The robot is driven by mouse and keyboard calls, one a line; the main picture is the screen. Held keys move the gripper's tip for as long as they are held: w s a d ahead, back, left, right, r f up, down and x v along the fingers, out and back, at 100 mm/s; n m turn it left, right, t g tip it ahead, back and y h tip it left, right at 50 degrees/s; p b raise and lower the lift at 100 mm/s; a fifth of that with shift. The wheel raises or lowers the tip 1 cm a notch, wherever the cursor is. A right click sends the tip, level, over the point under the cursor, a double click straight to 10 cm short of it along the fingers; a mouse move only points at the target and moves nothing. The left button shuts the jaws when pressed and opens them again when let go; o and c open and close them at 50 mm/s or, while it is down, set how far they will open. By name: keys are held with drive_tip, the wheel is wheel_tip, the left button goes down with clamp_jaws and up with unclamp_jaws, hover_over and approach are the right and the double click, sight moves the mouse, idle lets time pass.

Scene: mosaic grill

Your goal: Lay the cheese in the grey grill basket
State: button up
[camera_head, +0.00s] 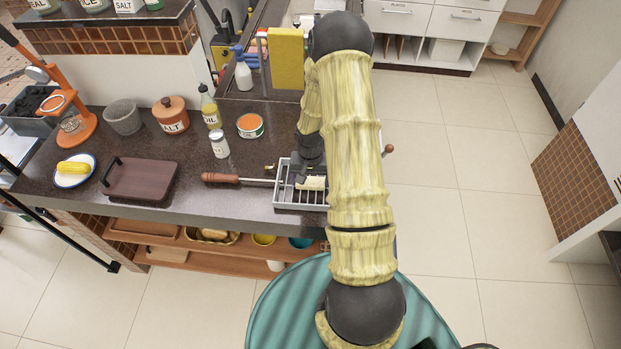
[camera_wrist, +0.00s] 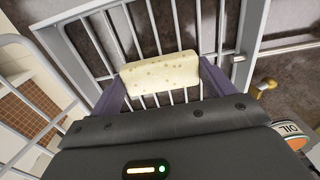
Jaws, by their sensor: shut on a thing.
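The cheese (camera_wrist: 160,74) is a pale cream block with small holes. In the wrist view it sits between the fingers of my gripper (camera_wrist: 162,82), which is shut on it. The grey grill basket (camera_wrist: 244,32) has thin parallel bars and lies under and around the cheese. I cannot tell whether the cheese touches the bars. In the head view the cheese (camera_head: 313,183) shows inside the outline of the basket (camera_head: 285,197) at the counter's front edge. My arm hides the basket's right part and most of my gripper.
A wooden-handled rod (camera_head: 222,178) lies left of the basket. A brown tray (camera_head: 140,180) and a plate with corn (camera_head: 74,169) are further left.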

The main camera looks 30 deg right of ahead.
sight(310, 182)
drive_tip(key=o, duration=0.9)
drive_tip(key=shift+f, duration=0.1)
drive_tip(key=shift+o, duration=0.2)
wheel_tip(310, 182, up, 12)
drive_tip(key=b, duration=0.2)
drive_tip(key=shift+r+b, duration=0.2)
drive_tip(key=shift+b, duration=0.15)
drive_tip(key=s+a+r+n+t, duration=0.2)
drive_tip(key=s+a+r+n, duration=0.4)
drive_tip(key=s+a+r, duration=0.3)
drive_tip(key=s+a, duration=0.3)
drive_tip(key=a, duration=0.1)
drive_tip(key=shift+s+a+r+t, duration=0.15)
drive_tip(key=shift+s+r+t, duration=0.05)
drive_tip(key=shift+s+t, duration=0.15)
